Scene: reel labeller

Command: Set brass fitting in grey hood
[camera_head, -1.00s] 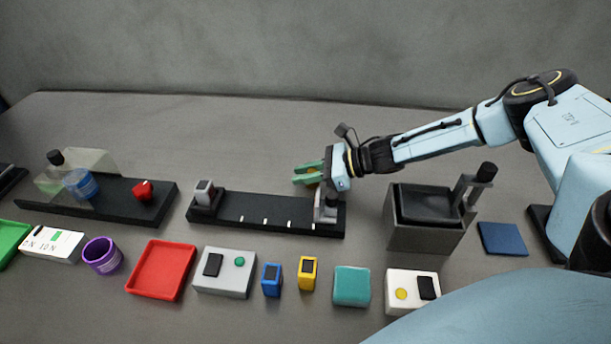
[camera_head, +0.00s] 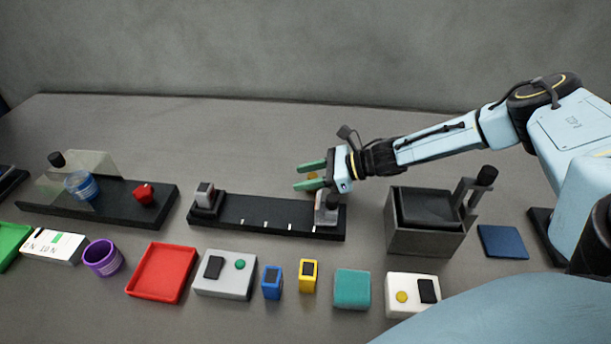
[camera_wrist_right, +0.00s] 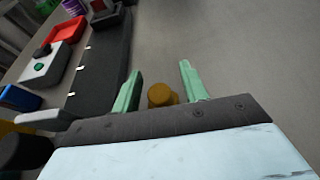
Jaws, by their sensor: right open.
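The brass fitting (camera_head: 312,176) is a small golden-brown piece behind the black rail, partly hidden by my right gripper in the head view. In the right wrist view the fitting (camera_wrist_right: 162,95) shows as a rounded brass piece between the finger bases. My right gripper (camera_head: 299,177) has green fingers, spread apart on either side of the fitting; the same fingers (camera_wrist_right: 160,68) show a gap in the wrist view. What looks like the grey hood (camera_head: 426,239) is a grey box with a dark recessed top and a black-knobbed post, right of the gripper. My left gripper is out of view.
A black rail (camera_head: 262,212) with white marks and upright blocks at its ends lies just in front of the gripper. A front row holds a red tray (camera_head: 161,272), a teal block (camera_head: 351,288) and several boxes. The table behind the rail is mostly clear.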

